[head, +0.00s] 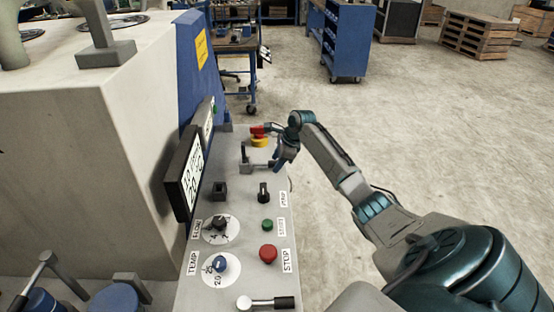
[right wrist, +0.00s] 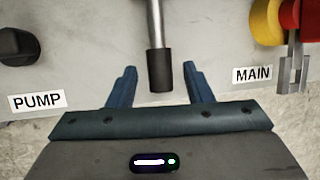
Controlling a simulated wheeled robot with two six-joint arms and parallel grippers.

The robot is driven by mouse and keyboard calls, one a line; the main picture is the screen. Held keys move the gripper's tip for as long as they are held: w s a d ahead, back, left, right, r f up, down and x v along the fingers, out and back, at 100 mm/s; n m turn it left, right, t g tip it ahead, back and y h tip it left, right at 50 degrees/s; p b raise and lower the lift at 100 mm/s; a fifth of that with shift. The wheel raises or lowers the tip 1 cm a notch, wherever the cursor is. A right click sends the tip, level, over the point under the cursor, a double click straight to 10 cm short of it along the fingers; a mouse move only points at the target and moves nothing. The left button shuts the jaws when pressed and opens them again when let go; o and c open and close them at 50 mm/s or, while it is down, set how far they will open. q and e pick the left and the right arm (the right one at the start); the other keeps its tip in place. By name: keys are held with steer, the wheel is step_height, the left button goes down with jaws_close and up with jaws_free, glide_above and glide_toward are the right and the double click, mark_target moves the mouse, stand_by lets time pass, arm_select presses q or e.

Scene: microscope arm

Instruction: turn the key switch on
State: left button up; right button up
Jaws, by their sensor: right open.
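A grey control panel (head: 240,240) runs along the machine's side. I cannot make out a key for certain on it. A black rotary switch (head: 263,192) labelled PUMP sits mid-panel; its knob shows at the left of the right wrist view (right wrist: 17,47). A red and yellow MAIN switch (head: 259,138) is at the far end, also at upper right in the wrist view (right wrist: 285,22). My right gripper (head: 277,160) is open at the panel's far right edge. In the wrist view its blue fingers (right wrist: 160,68) stand either side of a metal lever's black grip (right wrist: 160,78), apart from it.
A tilted display (head: 186,172) stands left of the panel. A green button (head: 267,225), red STOP button (head: 268,254), two dials and a black-handled lever (head: 268,302) are nearer me. The floor right of the panel is clear apart from my right arm.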

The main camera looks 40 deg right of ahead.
steer(key=shift+f, duration=0.15)
jaws_close()
